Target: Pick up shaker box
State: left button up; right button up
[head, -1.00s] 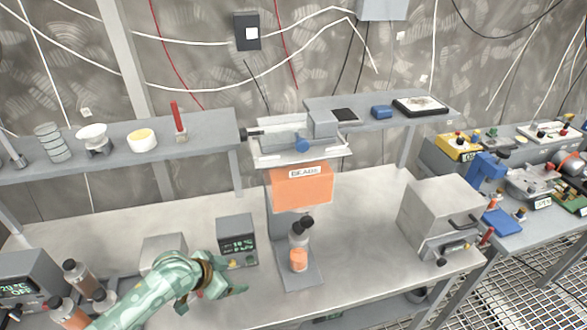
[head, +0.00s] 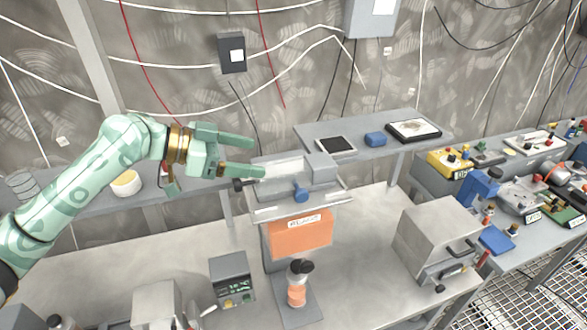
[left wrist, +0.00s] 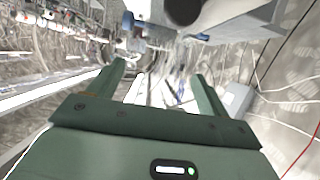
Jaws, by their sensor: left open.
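My left gripper (head: 256,156) is open and empty in the head view, with its fingers pointing right. They appear by the left end of the grey apparatus (head: 318,172) at the centre; I cannot tell if they touch it. An orange box (head: 300,235) with a white label shows under the apparatus's tray. A grey box (head: 435,232) with a dark handle stands on the right of the bench. No label marks any of these as the shaker box. In the left wrist view both fingers of my left gripper (left wrist: 158,80) are spread, with blurred shapes beyond. My right gripper is not seen.
A shaker-like bottle (head: 297,290) with a dark cap stands below the orange box. A small meter (head: 232,281) stands left of it. The rear shelf (head: 360,147) holds a tablet and a blue block. Bare bench (head: 365,215) lies between apparatus and grey box.

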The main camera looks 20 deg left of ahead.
aim_at(291, 165)
pick_arm(q)
jog(key=x, duration=0.4)
jog(key=p+x, duration=0.1)
jog(key=x, duration=0.1)
jog(key=p+x, duration=0.1)
jog(key=x, duration=0.2)
jog(key=shift+f, duration=0.45)
jog(key=shift+s, duration=0.1)
jog(key=shift+c, duration=0.4)
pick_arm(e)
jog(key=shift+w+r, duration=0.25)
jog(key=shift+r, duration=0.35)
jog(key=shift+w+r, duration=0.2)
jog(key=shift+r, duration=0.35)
pick_arm(q)
jog(key=shift+a, duration=0.1)
jog(key=c, duration=1.4)
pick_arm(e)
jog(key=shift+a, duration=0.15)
pick_arm(q)
jog(key=shift+r, duration=0.15)
